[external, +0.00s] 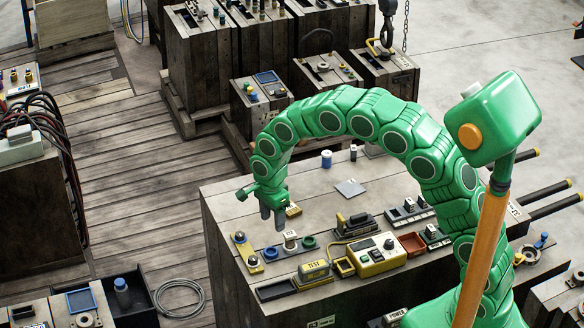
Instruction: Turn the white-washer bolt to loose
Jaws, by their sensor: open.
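My green segmented arm arches over the wooden bench (228,215). My gripper (272,218) points down above its front left part, with two grey fingers apart and nothing seen between them. Just below and to the right of the fingers is a small post with a pale base (290,243), which looks like the white-washer bolt. A blue ring piece (270,254) is to its left and a green ring piece (308,243) to its right. The gripper appears apart from all of these. The bolt's turn position is too small to read.
A blue cylinder (326,159) and grey plate (350,188) are farther back.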

